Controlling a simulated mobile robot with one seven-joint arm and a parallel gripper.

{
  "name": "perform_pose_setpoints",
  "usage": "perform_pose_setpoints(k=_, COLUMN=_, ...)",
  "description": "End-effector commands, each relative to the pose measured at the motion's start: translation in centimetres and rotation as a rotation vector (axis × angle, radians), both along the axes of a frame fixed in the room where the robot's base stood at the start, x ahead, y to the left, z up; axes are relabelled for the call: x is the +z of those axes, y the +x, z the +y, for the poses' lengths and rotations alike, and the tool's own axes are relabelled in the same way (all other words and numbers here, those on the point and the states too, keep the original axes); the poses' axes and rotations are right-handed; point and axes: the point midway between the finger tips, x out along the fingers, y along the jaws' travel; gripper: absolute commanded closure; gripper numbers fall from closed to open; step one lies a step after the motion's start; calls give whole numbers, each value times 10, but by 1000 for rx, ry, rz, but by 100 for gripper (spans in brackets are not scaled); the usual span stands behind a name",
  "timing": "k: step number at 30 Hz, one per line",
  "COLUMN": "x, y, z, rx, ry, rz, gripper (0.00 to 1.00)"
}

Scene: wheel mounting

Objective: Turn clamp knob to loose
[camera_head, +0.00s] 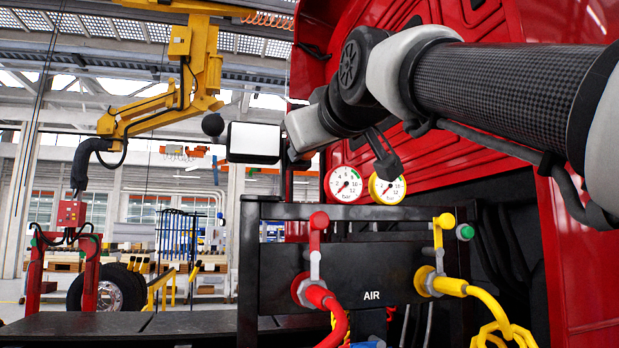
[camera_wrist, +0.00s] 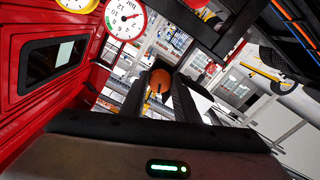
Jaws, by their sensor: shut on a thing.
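In the wrist view, the two dark fingers of my gripper (camera_wrist: 160,94) reach forward on either side of a round orange-brown knob (camera_wrist: 160,78). It has a dark mark on its face, and I take it for the clamp knob. My gripper is shut on it. The exact contact at the fingertips is too small to make out.
A black air panel (camera_head: 372,262) with red and yellow hose couplings stands below my arm. Two gauges (camera_head: 345,184) sit above it, close under my wrist. The red truck body (camera_head: 450,160) is behind. A yellow hoist (camera_head: 180,75) and a wheel (camera_head: 108,287) are at left.

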Motion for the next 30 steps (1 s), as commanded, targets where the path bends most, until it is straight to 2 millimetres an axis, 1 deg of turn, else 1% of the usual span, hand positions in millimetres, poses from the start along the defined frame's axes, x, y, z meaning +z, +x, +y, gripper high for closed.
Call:
perform_pose_setpoints(k=18, x=0, y=0, z=1, rx=2, ry=-564, rz=-162, gripper=94)
perform_pose_setpoints(k=30, x=0, y=0, z=1, rx=2, ry=-861, rz=-247, gripper=94)
